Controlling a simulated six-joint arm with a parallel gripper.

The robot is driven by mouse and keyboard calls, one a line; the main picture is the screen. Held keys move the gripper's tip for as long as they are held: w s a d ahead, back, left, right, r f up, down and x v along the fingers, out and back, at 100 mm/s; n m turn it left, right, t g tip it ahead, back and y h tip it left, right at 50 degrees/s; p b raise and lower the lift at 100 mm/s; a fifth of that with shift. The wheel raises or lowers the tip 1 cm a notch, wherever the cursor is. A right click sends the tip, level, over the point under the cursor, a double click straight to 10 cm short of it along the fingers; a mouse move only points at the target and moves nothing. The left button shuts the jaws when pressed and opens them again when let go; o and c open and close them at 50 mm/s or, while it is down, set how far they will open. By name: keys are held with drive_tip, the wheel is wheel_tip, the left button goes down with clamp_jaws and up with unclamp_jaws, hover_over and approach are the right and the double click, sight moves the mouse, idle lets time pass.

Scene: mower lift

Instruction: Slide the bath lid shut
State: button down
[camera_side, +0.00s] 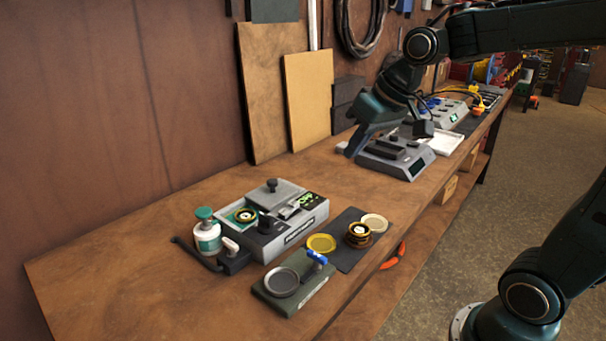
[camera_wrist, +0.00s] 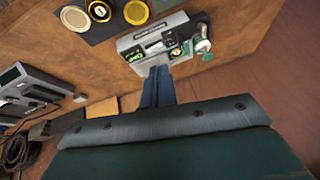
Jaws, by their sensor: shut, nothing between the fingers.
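The bath (camera_side: 297,228) is a grey benchtop unit on the left part of the bench. Its lid (camera_side: 277,195) is a flat grey plate with a dark knob, lying toward the back of the top. The bath's left part is uncovered and a gold-and-black round part (camera_side: 245,215) shows there. In the wrist view the bath (camera_wrist: 135,45) is beyond my fingertips, which hide part of it; the lid is not clear there. My gripper (camera_side: 350,152) is shut and empty, above the bench to the right of the bath and apart from it. Its blue fingers also show in the wrist view (camera_wrist: 157,72).
A green-capped bottle (camera_side: 207,232) stands close to the bath's left side. A dark fixture with a round dish (camera_side: 282,282) and a dark mat (camera_side: 345,250) with round parts lie in front. A grey device (camera_side: 400,155) sits near my gripper. Boards (camera_side: 310,100) lean on the wall.

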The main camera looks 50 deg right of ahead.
drive_tip(key=w+d+f+m+y, duration=0.1)
drive_tip(key=w+d+f, duration=0.3)
drive_tip(key=w+d, duration=0.3)
drive_tip(key=w+d+f+m+y, duration=0.1)
drive_tip(key=w+d+f, duration=0.4)
drive_tip(key=w, duration=0.6)
drive_tip(key=shift+d+f+m+t, duration=0.2)
drive_tip(key=shift+d+m+t, duration=0.25)
drive_tip(key=shift+d, duration=0.55)
drive_tip(key=shift+w, duration=0.1)
approach(287, 191)
drive_tip(key=w, duration=0.1)
drive_tip(key=w+d+f, duration=0.1)
drive_tip(key=w+f, duration=0.1)
drive_tip(key=shift+w+d, duration=0.25)
drive_tip(key=shift+w+a+f, duration=0.1)
drive_tip(key=shift+w+a, duration=0.2)
drive_tip(key=shift+a, duration=0.15)
drive_tip(key=shift+w+a+f, duration=0.1)
drive_tip(key=shift+w+a, duration=0.15)
drive_tip(key=shift+a, duration=0.25)
drive_tip(key=shift+w+a+f, duration=0.1)
drive_tip(key=shift+w+a, duration=0.3)
drive_tip(key=shift+a, duration=0.45)
